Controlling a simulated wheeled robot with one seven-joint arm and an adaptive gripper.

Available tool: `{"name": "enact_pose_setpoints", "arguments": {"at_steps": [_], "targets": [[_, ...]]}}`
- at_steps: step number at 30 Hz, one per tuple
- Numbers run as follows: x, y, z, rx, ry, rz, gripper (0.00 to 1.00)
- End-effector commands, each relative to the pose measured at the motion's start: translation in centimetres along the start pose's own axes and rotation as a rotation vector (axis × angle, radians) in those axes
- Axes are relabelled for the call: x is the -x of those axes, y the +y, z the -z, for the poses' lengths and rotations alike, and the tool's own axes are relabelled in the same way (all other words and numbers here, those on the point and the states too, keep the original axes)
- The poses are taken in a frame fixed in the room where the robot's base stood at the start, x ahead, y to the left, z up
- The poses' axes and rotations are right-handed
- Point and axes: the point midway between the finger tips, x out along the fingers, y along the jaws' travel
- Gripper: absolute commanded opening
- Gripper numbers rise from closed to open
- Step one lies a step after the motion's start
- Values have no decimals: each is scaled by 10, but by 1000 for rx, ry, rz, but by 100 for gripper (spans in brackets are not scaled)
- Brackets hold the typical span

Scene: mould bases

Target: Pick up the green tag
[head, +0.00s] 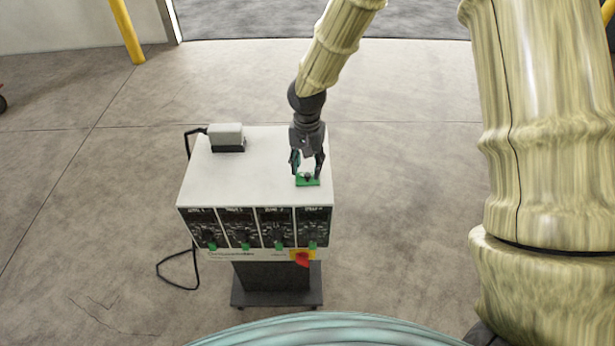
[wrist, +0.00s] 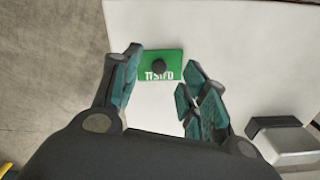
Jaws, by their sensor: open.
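The green tag (head: 308,182) lies flat on the white top of the control cabinet (head: 240,180), near its front right corner. In the wrist view the tag (wrist: 170,62) is a green rectangle with white lettering and a dark round knob (wrist: 158,67) on it. My gripper (head: 307,172) is open above the tag in the head view. In the wrist view my gripper (wrist: 160,85) has its two fingers spread to the left and right, with the tag showing between and just beyond their tips. Nothing is held between the fingers. The exact height above the tag is hard to tell.
A grey box (head: 226,136) with a black cable stands at the back left of the cabinet top; it also shows in the wrist view (wrist: 285,140). The cabinet front has several black panels with knobs and a red switch (head: 302,258). The rest of the top is clear.

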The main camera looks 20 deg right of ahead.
Motion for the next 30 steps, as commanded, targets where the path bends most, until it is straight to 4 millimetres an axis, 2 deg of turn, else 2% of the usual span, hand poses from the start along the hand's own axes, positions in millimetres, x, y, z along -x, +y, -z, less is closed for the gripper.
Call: {"name": "enact_pose_setpoints", "arguments": {"at_steps": [12,23,24,30], "targets": [[-35,0,2,0,-1,-1,44],[-41,0,2,0,0,1,44],[-41,0,2,0,0,0,42],[-41,0,2,0,0,1,5]]}}
